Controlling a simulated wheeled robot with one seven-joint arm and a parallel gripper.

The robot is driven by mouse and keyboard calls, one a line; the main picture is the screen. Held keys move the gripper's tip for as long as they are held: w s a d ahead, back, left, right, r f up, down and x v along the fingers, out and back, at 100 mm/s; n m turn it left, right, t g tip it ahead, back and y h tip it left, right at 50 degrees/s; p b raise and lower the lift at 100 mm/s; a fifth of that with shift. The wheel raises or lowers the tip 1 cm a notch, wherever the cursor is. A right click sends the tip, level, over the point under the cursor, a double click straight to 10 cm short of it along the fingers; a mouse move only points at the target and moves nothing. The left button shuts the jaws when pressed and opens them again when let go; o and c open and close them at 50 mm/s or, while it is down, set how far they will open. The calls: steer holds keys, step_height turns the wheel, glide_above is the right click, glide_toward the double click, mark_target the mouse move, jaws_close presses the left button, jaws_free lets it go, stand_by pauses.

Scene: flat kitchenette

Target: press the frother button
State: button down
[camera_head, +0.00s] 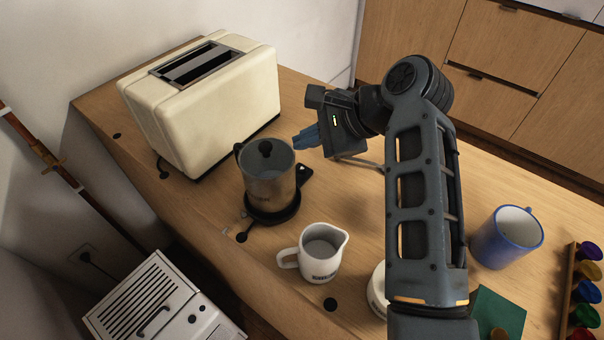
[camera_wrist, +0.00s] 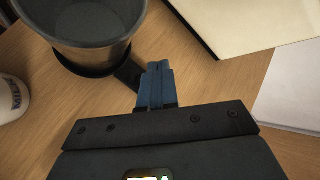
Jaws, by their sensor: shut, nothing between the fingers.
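The frother (camera_head: 268,180) is a steel jug with a black lid knob, standing on a round black base (camera_head: 272,212) on the wooden counter. My gripper (camera_head: 305,138) has blue fingers, shut and empty, to the right of the jug. In the wrist view the fingertips (camera_wrist: 157,68) overlap the tab's end; I cannot tell whether they touch it. The button itself is hidden.
A cream toaster (camera_head: 215,105) stands behind and left of the frother. A white milk pitcher (camera_head: 322,255) is in front, also at the wrist view's left edge (camera_wrist: 10,98). A blue mug (camera_head: 505,240) and a rack of colored capsules (camera_head: 566,290) are at the right.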

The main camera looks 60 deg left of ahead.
mark_target(306, 171)
step_height(306, 171, down, 2)
steer(key=shift+f+b, duration=0.1)
steer(key=shift+b, duration=0.5)
steer(key=shift+f, duration=0.9)
steer(key=shift+f, duration=0.75)
stand_by(1.5)
steer(key=shift+r+p, duration=0.1)
steer(key=shift+p, duration=0.3)
steer(key=shift+r+p, duration=0.65)
steer(key=shift+p, duration=0.25)
step_height(306, 171, up, 3)
steer(key=p, duration=0.2)
steer(key=shift+f+p, duration=0.1)
steer(key=shift+p, duration=0.3)
steer(key=shift+r, duration=1.1)
